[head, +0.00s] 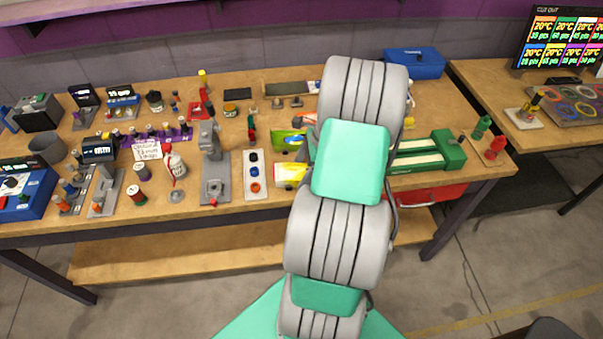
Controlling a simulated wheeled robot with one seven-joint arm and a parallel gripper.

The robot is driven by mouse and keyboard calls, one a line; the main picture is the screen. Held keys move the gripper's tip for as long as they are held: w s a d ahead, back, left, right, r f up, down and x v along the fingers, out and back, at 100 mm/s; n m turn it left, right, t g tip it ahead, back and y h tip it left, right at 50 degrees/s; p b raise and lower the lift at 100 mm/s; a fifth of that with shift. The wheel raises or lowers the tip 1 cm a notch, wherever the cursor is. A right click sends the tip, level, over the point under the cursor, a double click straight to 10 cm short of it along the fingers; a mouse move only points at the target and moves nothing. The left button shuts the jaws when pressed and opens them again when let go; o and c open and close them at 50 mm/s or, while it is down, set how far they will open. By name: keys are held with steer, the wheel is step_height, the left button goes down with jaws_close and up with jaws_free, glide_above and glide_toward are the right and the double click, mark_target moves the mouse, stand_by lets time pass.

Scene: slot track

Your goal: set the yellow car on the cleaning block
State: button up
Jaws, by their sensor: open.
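A yellow shape with white and red on it (289,175), possibly the yellow car, lies on the workbench just left of my arm. A bright green shape (288,140) lies behind it. A green block with pale strips (425,153), possibly the cleaning block, sits on the bench right of my arm. My arm covers its left part. No car shows on its visible part. My gripper does not show; my arm links reach over the bench and hide what lies beneath them.
The wooden workbench (240,207) is crowded on the left with tools, bottles and small parts. A tray with round coloured pieces (255,193) lies left of the yellow shape. A blue case (418,64) stands at the back. A second table (540,133) is at right.

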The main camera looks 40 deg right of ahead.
steer(key=shift+w+a+f, duration=0.1)
steer(key=shift+a+f, duration=0.05)
steer(key=shift+f, duration=0.3)
steer(key=shift+c, duration=0.5)
steer(key=c, duration=1.5)
steer(key=shift+c, duration=0.2)
